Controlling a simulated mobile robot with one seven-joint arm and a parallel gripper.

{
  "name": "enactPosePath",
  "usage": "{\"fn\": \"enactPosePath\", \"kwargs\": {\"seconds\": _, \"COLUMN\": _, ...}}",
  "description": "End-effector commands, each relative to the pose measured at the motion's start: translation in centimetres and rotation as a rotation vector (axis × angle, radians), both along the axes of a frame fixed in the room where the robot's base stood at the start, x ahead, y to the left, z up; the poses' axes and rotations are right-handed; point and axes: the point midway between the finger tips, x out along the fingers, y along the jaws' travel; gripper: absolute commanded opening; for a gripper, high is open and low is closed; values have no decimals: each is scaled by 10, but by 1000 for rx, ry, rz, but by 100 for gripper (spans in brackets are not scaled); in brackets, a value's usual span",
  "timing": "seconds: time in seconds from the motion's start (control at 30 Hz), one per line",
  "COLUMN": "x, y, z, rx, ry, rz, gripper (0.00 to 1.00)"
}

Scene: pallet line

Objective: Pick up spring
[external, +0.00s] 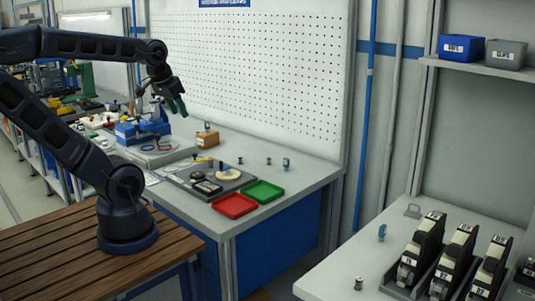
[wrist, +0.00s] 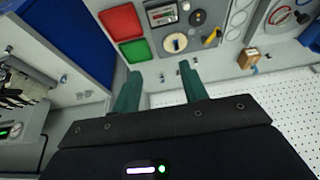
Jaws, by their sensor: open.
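I cannot pick out the spring for certain in either view. Small metallic pieces stand on the grey workbench (external: 300,180), one of them near the back (external: 240,160) and another to its right (external: 268,161). They are too small to tell apart. My gripper (external: 177,106) is raised above the back left of the workbench, in front of the pegboard. In the wrist view my gripper (wrist: 158,70) shows two green fingers spread apart with nothing between them. The bench top lies beyond the fingertips, well away from them.
A red tray (external: 235,205) and a green tray (external: 262,191) sit at the bench's front right, beside a dark tool tray (external: 215,177). A cardboard box (external: 207,138) and a blue vise-like fixture (external: 140,130) stand behind. The white pegboard (external: 265,70) bounds the back.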

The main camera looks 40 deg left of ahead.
Motion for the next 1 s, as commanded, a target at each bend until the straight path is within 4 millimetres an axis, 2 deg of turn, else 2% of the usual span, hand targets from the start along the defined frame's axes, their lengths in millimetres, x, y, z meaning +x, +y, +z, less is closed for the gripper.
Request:
{"fn": "enactPosePath", "kwargs": {"seconds": 0.23, "x": 1, "y": 0, "z": 0, "rx": -4, "ry": 3, "rz": 5, "gripper": 43}}
{"fn": "enactPosePath", "kwargs": {"seconds": 0.37, "x": 11, "y": -1, "z": -1, "rx": -38, "ry": 24, "rz": 44, "gripper": 43}}
{"fn": "enactPosePath", "kwargs": {"seconds": 0.7, "x": 72, "y": 0, "z": -12, "rx": -257, "ry": 146, "rz": 303, "gripper": 43}}
{"fn": "enactPosePath", "kwargs": {"seconds": 1.0, "x": 133, "y": 12, "z": -32, "rx": -453, "ry": 255, "rz": 566, "gripper": 43}}
